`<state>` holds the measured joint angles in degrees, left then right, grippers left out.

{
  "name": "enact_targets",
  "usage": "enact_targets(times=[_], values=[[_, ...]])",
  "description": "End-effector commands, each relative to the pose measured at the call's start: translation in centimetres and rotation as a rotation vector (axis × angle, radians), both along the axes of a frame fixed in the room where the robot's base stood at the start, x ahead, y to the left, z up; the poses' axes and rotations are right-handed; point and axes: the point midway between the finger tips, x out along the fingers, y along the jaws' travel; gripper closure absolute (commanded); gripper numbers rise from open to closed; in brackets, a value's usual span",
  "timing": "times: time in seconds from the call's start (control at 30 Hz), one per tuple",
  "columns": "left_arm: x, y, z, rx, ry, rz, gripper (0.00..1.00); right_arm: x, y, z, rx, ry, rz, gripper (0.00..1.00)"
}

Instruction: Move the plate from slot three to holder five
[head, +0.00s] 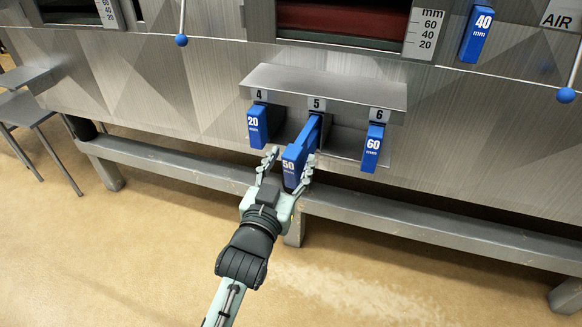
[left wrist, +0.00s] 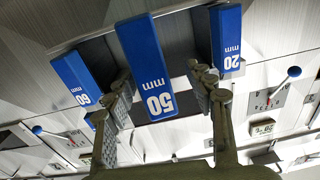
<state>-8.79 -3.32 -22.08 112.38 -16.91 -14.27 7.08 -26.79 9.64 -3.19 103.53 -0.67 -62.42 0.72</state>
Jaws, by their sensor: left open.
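A blue plate marked 50 mm (head: 305,145) sits in holder 5 of the grey holder rack (head: 330,85) and juts out further than its neighbours. Its front end tilts down toward me. My left gripper (head: 289,162) is open at that front end, one finger on each side. In the left wrist view the 50 mm plate (left wrist: 148,65) shows between the spread fingers (left wrist: 160,98); I cannot tell whether they touch it. How deep the plate sits in the holder is hidden. My right gripper is not in view. Slot three cannot be made out.
A 20 mm plate (head: 257,127) hangs in holder 4, close left, and a 60 mm plate (head: 372,148) in holder 6. A 40 mm plate (head: 476,34) is higher right. A steel beam (head: 400,228) runs below. Blue-knobbed levers (head: 181,41) hang above.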

Motion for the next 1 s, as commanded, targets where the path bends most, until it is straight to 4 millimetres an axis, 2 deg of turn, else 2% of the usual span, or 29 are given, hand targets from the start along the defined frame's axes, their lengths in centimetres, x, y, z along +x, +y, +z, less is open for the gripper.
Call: enact_targets(times=[0.03,0.1,0.4,0.83,0.87,1.0], values=[[-1.9,-1.1,-0.9,-0.023,0.028,-0.016,0.46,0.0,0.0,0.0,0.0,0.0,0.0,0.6],[-3.2,-0.5,-1.3,-0.019,0.035,-0.014,0.46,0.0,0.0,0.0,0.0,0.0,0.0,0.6],[-6.8,1.7,-1.8,0.0,0.036,-0.007,0.46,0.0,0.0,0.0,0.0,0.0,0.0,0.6],[-7.5,2.2,-1.8,0.005,0.033,-0.004,0.46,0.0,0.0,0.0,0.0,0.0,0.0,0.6],[-7.5,2.2,-1.8,0.005,0.033,-0.004,0.47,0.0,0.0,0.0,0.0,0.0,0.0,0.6],[-7.5,2.5,-1.9,0.013,0.031,-0.005,0.65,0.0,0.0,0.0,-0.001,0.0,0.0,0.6]])
